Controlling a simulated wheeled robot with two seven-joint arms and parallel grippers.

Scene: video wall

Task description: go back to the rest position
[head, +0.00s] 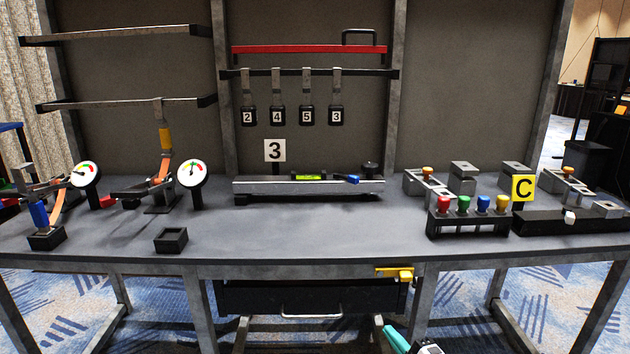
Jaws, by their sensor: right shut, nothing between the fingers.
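My right gripper (397,339) shows only in part at the bottom edge of the head view, right of centre. Its teal tip and a grey-white part are visible; the rest is cut off by the frame. It is shut and empty, in front of the workbench (330,235) and lower in the picture than the bench's front edge. It appears apart from everything around it. My left gripper is not in view.
A yellow-handled part (395,273) sticks out under the bench edge, above my right gripper in the picture. A dark drawer (310,297) with a pale handle hangs below. Gauges (192,173), a small tray (171,240) and coloured knobs (463,205) stand on the bench. The front middle bench top is clear.

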